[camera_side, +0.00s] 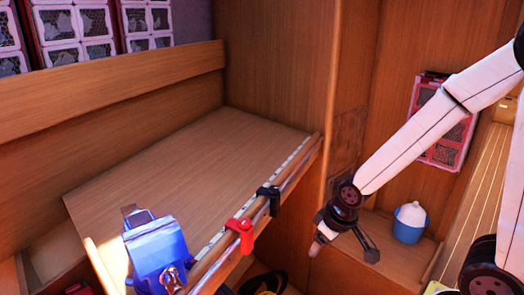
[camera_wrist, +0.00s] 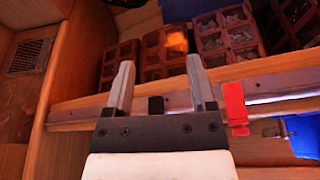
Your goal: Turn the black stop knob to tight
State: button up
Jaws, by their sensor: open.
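The black stop knob (camera_side: 268,196) sits on the front rail of the wooden board, towards its right end. A red stop knob (camera_side: 243,233) sits on the same rail, nearer the camera. My gripper (camera_side: 343,246) is open and empty, to the right of the black knob and apart from it. In the wrist view the black knob (camera_wrist: 156,105) shows between the two spread fingers of my gripper (camera_wrist: 159,64), its lower part hidden by the gripper body. The red knob (camera_wrist: 236,106) is right of the fingers there.
A blue device (camera_side: 155,250) stands at the near end of the board (camera_side: 200,165). A blue-and-white pot (camera_side: 410,222) stands on a low ledge behind my gripper. Coiled lines (camera_side: 265,285) lie below the rail. Bins (camera_wrist: 228,30) line the back.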

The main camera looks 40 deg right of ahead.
aim_at(268, 190)
jog(key=w+d+t, duration=0.1)
jog(key=w+t, duration=0.2)
jog(key=w+r+t, duration=0.1)
jog(key=w+t, duration=0.2)
jog(key=w, duration=0.1)
jog(key=w+d+t, duration=0.1)
jog(key=w+t, duration=0.2)
jog(key=w, duration=0.1)
jog(key=shift+d+r+n, duration=0.15)
jog(key=shift+d+n, duration=0.15)
jog(key=shift+d, duration=0.05)
jog(key=shift+w+d+r+t+y, duration=0.1)
jog(key=shift+w+r+t+y, duration=0.15)
jog(key=shift+t, duration=0.3)
jog(key=shift+w+r+t+y, duration=0.1)
jog(key=shift+r+t, duration=0.2)
jog(key=shift+t, duration=0.25)
jog(key=shift+w+d+r+t, duration=0.1)
jog(key=shift+w+r+t, duration=0.05)
jog(key=shift+r+t, duration=1.05)
jog(key=shift+t, duration=0.4)
jog(key=shift+w+a, duration=0.2)
jog(key=shift+w, duration=3.6)
jog(key=shift+c, duration=0.2)
grip_shut()
